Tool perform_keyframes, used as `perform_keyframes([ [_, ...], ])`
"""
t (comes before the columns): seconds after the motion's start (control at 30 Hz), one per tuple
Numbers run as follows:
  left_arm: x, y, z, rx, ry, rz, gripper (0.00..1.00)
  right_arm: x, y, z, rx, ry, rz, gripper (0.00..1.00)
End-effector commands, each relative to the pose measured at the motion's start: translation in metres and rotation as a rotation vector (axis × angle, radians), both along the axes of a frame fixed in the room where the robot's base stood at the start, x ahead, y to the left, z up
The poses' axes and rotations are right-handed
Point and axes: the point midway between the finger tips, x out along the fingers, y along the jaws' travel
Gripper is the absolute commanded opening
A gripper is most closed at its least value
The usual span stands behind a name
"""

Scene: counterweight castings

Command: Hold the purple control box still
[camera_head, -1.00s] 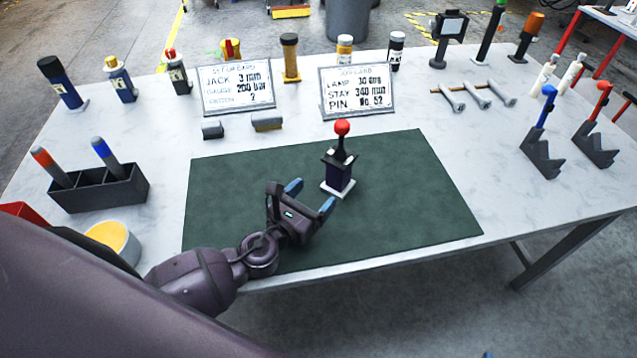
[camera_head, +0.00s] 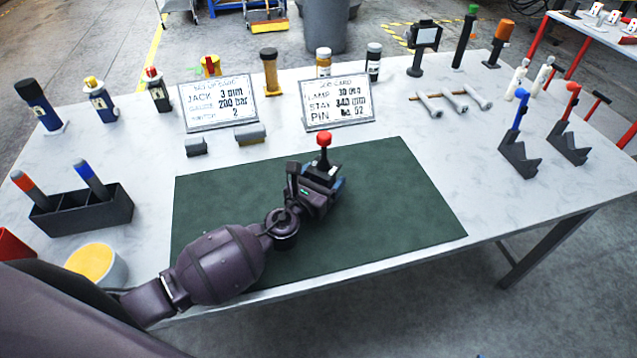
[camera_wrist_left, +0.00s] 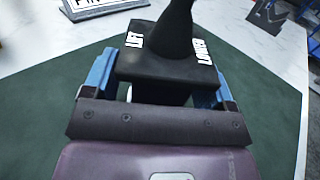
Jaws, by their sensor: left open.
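The purple control box stands upright on the green mat (camera_head: 400,215). It has a black top (camera_head: 322,172) and a lever with a red knob (camera_head: 324,139); most of its body is hidden behind my gripper in the head view. My left gripper (camera_head: 325,188) is open around the box. In the left wrist view the blue fingers of my left gripper (camera_wrist_left: 155,85) lie on both sides of the box below its black top (camera_wrist_left: 165,68), which has white lettering at its left and right. I cannot tell whether the fingers touch it. My right gripper is not in view.
Two cards (camera_head: 218,103) and (camera_head: 337,110) stand behind the mat. A black holder with two markers (camera_head: 85,213) and a yellow-topped tub (camera_head: 97,263) are at left. Metal bolts (camera_head: 455,101) and black brackets (camera_head: 519,157) are at right. The mat's right part is clear.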

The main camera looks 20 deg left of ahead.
Motion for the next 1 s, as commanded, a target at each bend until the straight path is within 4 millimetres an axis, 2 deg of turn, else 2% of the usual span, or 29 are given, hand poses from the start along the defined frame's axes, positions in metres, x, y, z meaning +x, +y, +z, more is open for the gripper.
perform_keyframes([
  [0.23, 0.001, 0.000, 0.000, 0.000, -0.001, 0.000, 0.79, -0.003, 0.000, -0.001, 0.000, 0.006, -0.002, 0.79],
  [0.7, 0.000, 0.000, 0.000, 0.000, -0.001, 0.000, 0.07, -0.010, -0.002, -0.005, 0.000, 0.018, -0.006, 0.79],
  [0.73, 0.000, 0.000, 0.000, 0.000, -0.001, 0.000, 0.47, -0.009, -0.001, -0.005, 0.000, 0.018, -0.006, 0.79],
  [1.0, 0.000, 0.000, 0.000, 0.000, -0.001, 0.000, 0.06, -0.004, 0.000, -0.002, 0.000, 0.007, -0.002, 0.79],
])
